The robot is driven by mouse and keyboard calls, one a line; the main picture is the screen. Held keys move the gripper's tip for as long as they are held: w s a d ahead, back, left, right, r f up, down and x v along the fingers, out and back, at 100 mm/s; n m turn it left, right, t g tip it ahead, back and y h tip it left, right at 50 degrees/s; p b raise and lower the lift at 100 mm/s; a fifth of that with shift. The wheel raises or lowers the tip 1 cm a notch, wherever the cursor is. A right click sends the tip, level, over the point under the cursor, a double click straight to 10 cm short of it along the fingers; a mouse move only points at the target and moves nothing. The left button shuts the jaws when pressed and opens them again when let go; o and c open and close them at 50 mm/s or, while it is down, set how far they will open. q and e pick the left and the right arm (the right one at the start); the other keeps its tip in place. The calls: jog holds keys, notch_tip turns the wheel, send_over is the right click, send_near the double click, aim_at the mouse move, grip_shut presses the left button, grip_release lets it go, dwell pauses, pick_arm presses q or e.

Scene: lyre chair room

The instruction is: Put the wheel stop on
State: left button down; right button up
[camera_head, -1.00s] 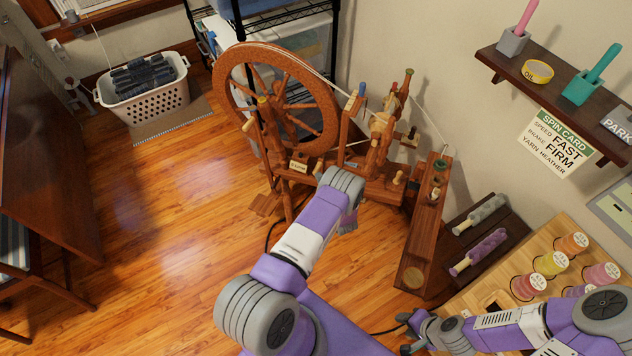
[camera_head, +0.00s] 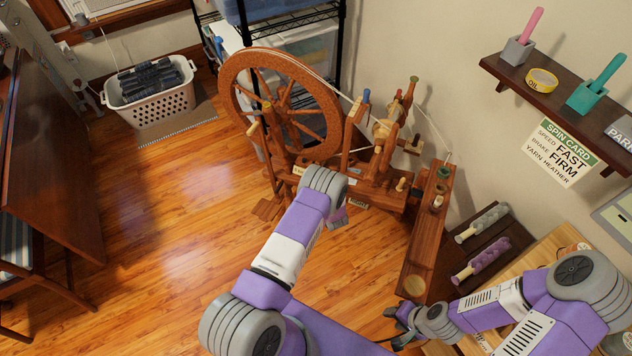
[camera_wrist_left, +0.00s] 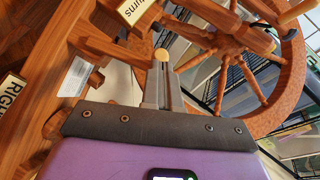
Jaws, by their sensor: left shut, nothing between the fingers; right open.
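The wooden spinning wheel stands on the floor in the head view, with its large rim (camera_head: 328,112) upright. I cannot tell which part is the wheel stop. In the left wrist view, the wheel (camera_wrist_left: 268,103) is at the upper right, and a pale round knob (camera_wrist_left: 161,55) shows at my left gripper's fingertips. That gripper (camera_wrist_left: 162,82) is shut and empty, close to the knob; I cannot tell if they touch. In the head view my left wrist largely hides its fingers in front of the wheel's base. My right gripper (camera_head: 394,326) is open, low beside the wheel's bench.
A laundry basket (camera_head: 150,100) stands at the back left, a dark table (camera_head: 50,150) at the left. A wall shelf (camera_head: 550,98) holds cups and tape. A spool board (camera_head: 540,255) and a dark rack (camera_head: 500,238) are at the right, partly behind my right arm. Open floor lies left of the wheel.

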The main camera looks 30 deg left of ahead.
pick_arm(q)
jog(key=w+d+p+v, duration=0.2)
jog(key=p+v, duration=0.1)
jog(key=v, duration=0.9)
jog(key=shift+s+d+r, duration=0.2)
jog(key=shift+r, duration=0.1)
jog(key=s+d+f+n+g+h, duration=0.4)
jog(key=s+d+h, duration=0.1)
jog(key=s+h, duration=0.35)
jog(key=s+d+r+n+g+h, duration=0.1)
jog(key=s+d+r+g+h, duration=0.1)
jog(key=s, duration=0.6)
jog(key=s+d+r+n+g+h+p, duration=0.1)
jog(key=s+d+r+n+g+h, duration=0.1)
jog(key=s, duration=0.6)
jog(key=d+r+g+h, duration=0.1)
jog(key=d+r, duration=0.1)
jog(key=d, duration=0.1)
jog(key=shift+s+d+h, duration=0.3)
jog(key=shift+d+h, duration=0.05)
jog(key=shift+d, duration=0.05)
